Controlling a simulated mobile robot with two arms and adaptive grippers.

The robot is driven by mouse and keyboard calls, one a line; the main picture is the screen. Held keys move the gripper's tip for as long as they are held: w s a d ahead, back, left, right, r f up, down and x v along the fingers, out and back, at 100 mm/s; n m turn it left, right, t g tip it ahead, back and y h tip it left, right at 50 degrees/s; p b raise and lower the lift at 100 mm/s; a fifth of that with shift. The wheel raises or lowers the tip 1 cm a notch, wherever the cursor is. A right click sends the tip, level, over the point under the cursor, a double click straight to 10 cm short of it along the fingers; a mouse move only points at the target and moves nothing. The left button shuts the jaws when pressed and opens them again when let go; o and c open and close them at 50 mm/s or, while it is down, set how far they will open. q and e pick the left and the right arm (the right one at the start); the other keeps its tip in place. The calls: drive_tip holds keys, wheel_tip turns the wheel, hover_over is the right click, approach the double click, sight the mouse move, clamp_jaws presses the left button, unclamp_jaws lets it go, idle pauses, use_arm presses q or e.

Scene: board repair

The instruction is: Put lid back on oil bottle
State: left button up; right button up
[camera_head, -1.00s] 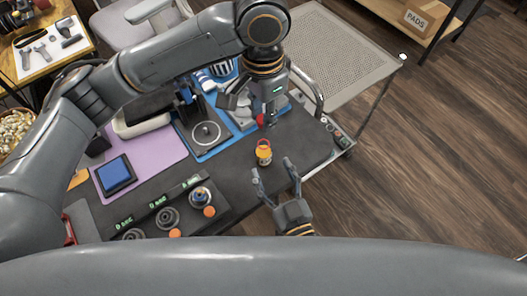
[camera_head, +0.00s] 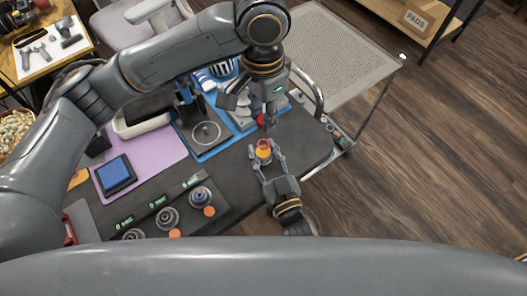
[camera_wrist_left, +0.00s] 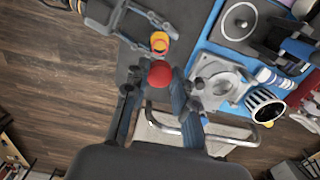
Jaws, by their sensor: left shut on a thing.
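The oil bottle (camera_head: 264,155), a small orange-yellow bottle with a red ring at its top, stands upright on the dark bench top. It also shows in the left wrist view (camera_wrist_left: 159,44). My left gripper (camera_head: 262,122) is above and behind it in the head view, pointing down, shut on the red lid (camera_wrist_left: 160,73). The lid is apart from the bottle. My right gripper (camera_head: 267,155) has its fingers on either side of the bottle; they look spread, with small gaps. Its fingers also show near the bottle in the left wrist view.
A blue mat with a black stand (camera_head: 207,133) lies left of the bottle. A control box with knobs (camera_head: 168,218) is at the front left. A metal rail (camera_head: 318,95) edges the bench at the right.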

clamp_jaws()
use_arm(q)
drive_tip(key=shift+f, duration=2.45)
drive_tip(key=shift+f, duration=0.1)
drive_tip(key=shift+f, duration=0.8)
drive_tip(key=shift+f, duration=0.6)
